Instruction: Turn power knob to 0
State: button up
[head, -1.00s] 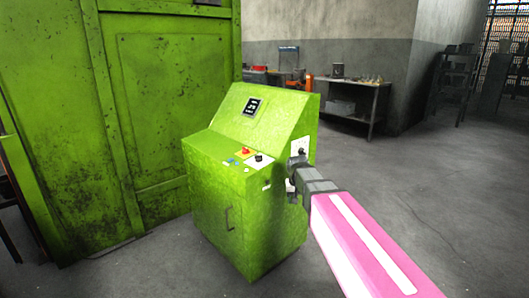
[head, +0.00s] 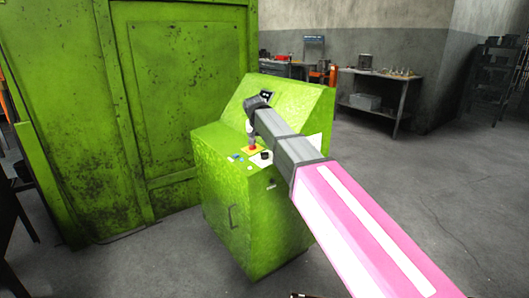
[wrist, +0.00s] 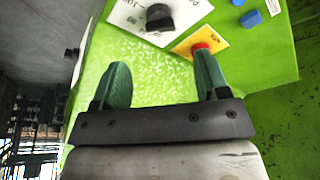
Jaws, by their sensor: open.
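The black power knob (head: 266,154) sits on a white plate on the top of the green control cabinet (head: 240,195). In the wrist view the knob (wrist: 159,18) is at the upper middle on its white label, which carries printed marks too partial to read fully. My gripper (wrist: 163,72) is open, with two green fingers apart and nothing between them. The knob lies beyond the fingertips, not touched. In the head view my arm reaches over the cabinet, and the gripper's fingers are hard to make out there.
A red button (wrist: 200,47) on a yellow plate is close to the right fingertip in the wrist view. Blue buttons (wrist: 251,19) lie beyond it. A large green machine wall (head: 180,100) stands behind left. A workbench (head: 381,90) is at the back; the floor at right is clear.

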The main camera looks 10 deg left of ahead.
aim_at(264, 156)
jog(key=x, duration=0.8)
jog(key=c, duration=0.9)
